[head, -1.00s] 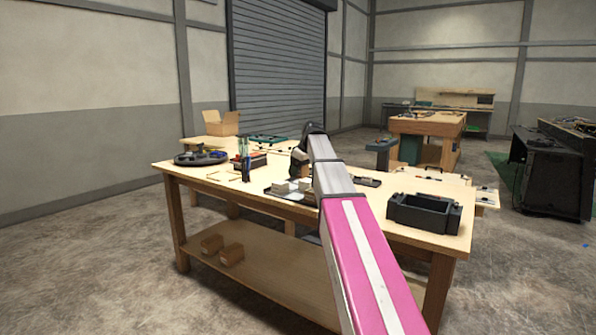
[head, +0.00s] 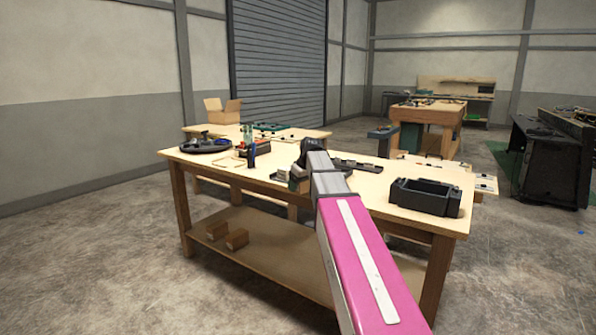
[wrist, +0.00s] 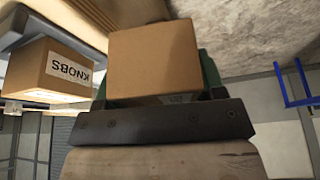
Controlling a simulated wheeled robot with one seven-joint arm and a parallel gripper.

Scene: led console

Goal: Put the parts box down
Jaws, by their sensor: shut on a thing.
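A plain brown cardboard box (wrist: 153,58) is in the middle of the wrist view. My gripper (wrist: 156,82) is shut on it, with green fingers showing at the box's two sides. A dark bar crosses in front of the box's lower part and hides some of it. A printed label on the box is only partly visible.
A second cardboard box marked KNOBS (wrist: 50,76) stands close on the left in the wrist view, its lettering upside down. In the head view, a black open bin (head: 425,197) sits on the workbench (head: 225,182); two small brown boxes (head: 226,236) lie on its lower shelf.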

